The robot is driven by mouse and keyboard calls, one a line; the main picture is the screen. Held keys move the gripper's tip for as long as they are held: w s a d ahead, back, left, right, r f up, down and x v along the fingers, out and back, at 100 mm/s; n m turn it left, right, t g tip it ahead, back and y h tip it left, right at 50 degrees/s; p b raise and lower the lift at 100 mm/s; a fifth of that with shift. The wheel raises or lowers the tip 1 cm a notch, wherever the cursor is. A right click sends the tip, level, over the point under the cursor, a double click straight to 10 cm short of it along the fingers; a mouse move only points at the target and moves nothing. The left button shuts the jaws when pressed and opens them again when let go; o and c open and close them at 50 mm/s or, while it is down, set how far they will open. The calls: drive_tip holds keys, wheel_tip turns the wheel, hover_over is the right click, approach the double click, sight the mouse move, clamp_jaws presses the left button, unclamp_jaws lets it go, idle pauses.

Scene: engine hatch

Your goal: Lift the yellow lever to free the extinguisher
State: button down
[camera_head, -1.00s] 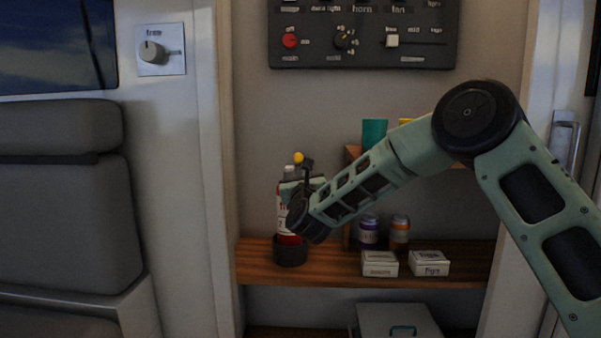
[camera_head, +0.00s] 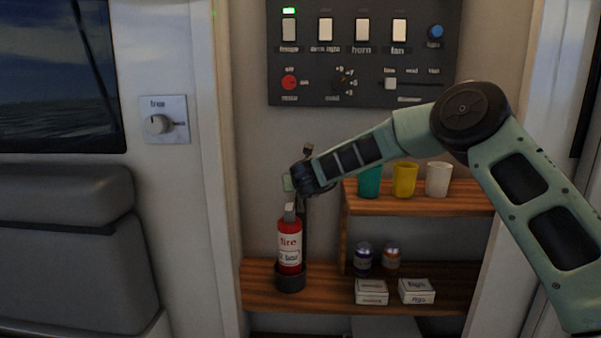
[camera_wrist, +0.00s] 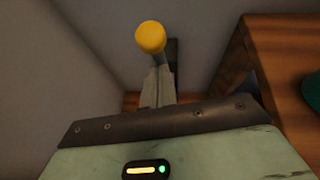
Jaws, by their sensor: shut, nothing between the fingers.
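The red extinguisher (camera_head: 289,247) stands upright in a dark round holder (camera_head: 290,283) on the lower wooden shelf, with a dark upright strip just behind it. The lever's yellow knob (camera_wrist: 150,37) shows in the wrist view, just beyond the tips of my narrow pale fingers. In the head view the knob cannot be seen, and my gripper and wrist cover that area. My gripper (camera_head: 289,184) is above the extinguisher's grey top (camera_head: 289,212), shut and empty. I cannot tell whether the fingers touch the knob.
An upper wooden shelf (camera_head: 420,206) on the right holds teal, yellow and white cups. Two small jars (camera_head: 376,258) and two small boxes (camera_head: 395,291) stand on the lower shelf. A dark switch panel (camera_head: 362,60) is on the wall above. Open wall lies left of my gripper.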

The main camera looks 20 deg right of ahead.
drive_tip(key=shift+w+d+r+g+p, duration=0.2)
drive_tip(key=shift+w+r+g+p, duration=0.3)
drive_tip(key=shift+p, duration=0.6)
drive_tip(key=shift+w+d+r+g+p, duration=0.15)
drive_tip(key=shift+w+r+g+p, duration=0.35)
drive_tip(key=shift+p, duration=0.6)
drive_tip(key=shift+w+d+p, duration=0.15)
drive_tip(key=shift+w+p, duration=0.4)
drive_tip(key=shift+p, duration=0.2)
drive_tip(key=shift+w+d+r, duration=0.1)
